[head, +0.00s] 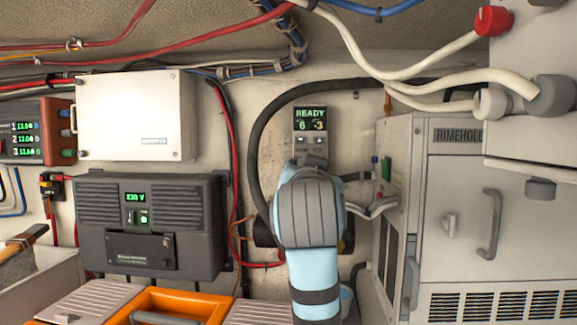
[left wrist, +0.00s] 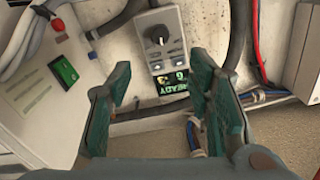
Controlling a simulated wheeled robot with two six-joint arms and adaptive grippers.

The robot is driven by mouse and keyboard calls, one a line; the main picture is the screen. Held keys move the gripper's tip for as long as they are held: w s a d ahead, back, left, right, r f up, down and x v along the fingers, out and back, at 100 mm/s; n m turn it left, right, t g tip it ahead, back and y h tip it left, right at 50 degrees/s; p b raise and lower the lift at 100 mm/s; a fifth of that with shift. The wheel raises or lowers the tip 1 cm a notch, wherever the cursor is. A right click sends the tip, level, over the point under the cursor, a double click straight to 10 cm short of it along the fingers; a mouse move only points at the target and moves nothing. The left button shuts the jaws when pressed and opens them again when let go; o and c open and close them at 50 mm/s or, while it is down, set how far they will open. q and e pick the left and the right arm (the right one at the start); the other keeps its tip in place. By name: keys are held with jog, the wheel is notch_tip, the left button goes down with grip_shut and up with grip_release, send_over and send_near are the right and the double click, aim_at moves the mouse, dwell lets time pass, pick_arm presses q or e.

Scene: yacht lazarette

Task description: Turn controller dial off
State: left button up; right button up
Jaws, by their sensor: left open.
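The controller is a grey wall box with a lit green display (head: 310,119) reading READY, a 6 and a -3, with two buttons below. In the left wrist view it appears upside down, with the display (left wrist: 172,83) lowest and the black round dial (left wrist: 156,35) near the top. In the head view the dial is hidden behind my left arm and gripper (head: 308,170). In the left wrist view my left gripper (left wrist: 158,62) is open and empty. Its green-padded fingers stand on either side of the controller in the picture; contact cannot be told. My right gripper is not in view.
A dark charger box (head: 150,225) and a white box (head: 136,115) are on the wall at left. A large grey cabinet (head: 465,190) stands close at right. Thick black cable (head: 258,150) loops around the controller. An orange toolbox (head: 175,303) is below left.

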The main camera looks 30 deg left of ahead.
pick_arm(q)
jog(key=p+x, duration=0.5)
jog(key=x, duration=0.9)
jog(key=shift+a, duration=0.2)
jog(key=shift+d, duration=0.15)
jog(key=shift+c, duration=0.6)
jog(key=shift+f, duration=0.1)
grip_shut()
jog(key=shift+n, duration=0.3)
jog(key=n, duration=1.3)
